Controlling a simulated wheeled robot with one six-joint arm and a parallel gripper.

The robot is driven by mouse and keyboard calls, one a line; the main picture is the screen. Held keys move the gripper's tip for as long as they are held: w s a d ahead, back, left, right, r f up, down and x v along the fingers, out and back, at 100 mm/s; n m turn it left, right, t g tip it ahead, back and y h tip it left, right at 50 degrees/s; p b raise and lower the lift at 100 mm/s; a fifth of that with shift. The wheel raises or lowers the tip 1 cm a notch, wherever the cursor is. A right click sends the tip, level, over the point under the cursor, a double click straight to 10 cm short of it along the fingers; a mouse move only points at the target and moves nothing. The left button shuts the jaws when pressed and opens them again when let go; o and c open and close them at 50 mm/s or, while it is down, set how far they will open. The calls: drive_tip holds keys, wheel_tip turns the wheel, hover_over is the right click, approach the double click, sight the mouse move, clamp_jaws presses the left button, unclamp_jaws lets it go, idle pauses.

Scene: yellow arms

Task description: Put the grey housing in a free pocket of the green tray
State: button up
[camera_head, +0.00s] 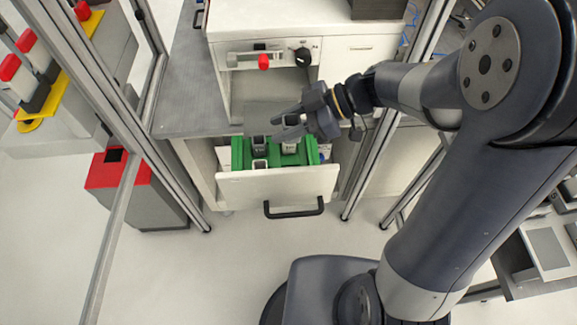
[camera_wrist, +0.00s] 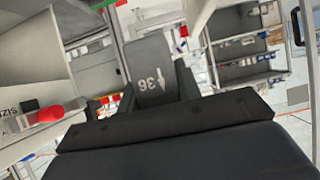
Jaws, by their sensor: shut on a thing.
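My gripper (camera_head: 277,129) is shut on the grey housing (camera_wrist: 150,65), which shows a white "36" between the two fingers in the wrist view. In the head view the held housing (camera_head: 291,120) is partly covered by the fingers. The gripper is above the right part of the green tray (camera_head: 313,151), which sits in an open drawer. Other housings stand in the tray: a dark one (camera_head: 259,142) at left, a pale-topped one (camera_head: 259,164) at the front left, and a light one (camera_head: 290,146) below the gripper. My gripper hides some of the pockets.
The drawer front (camera_head: 285,184) has a dark handle (camera_head: 293,209). A grey worktop edge (camera_head: 190,125) lies behind the tray and a white cabinet (camera_head: 355,58) stands above it. Metal frame posts (camera_head: 383,135) rise on both sides. A red-topped bin (camera_head: 112,170) stands at left.

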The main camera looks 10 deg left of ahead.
wheel_tip(320, 180, down, 16)
drive_tip(key=shift+w+r, duration=0.1)
idle(0.5)
drive_tip(key=o, duration=0.5)
drive_tip(key=shift+f, duration=0.2)
drive_tip(key=o, duration=0.4)
drive_tip(key=shift+o, duration=0.2)
drive_tip(key=shift+r, duration=0.1)
drive_tip(key=shift+r, duration=0.2)
drive_tip(key=v, duration=1.2)
drive_tip(key=shift+b, duration=0.45)
drive_tip(key=shift+f, duration=0.1)
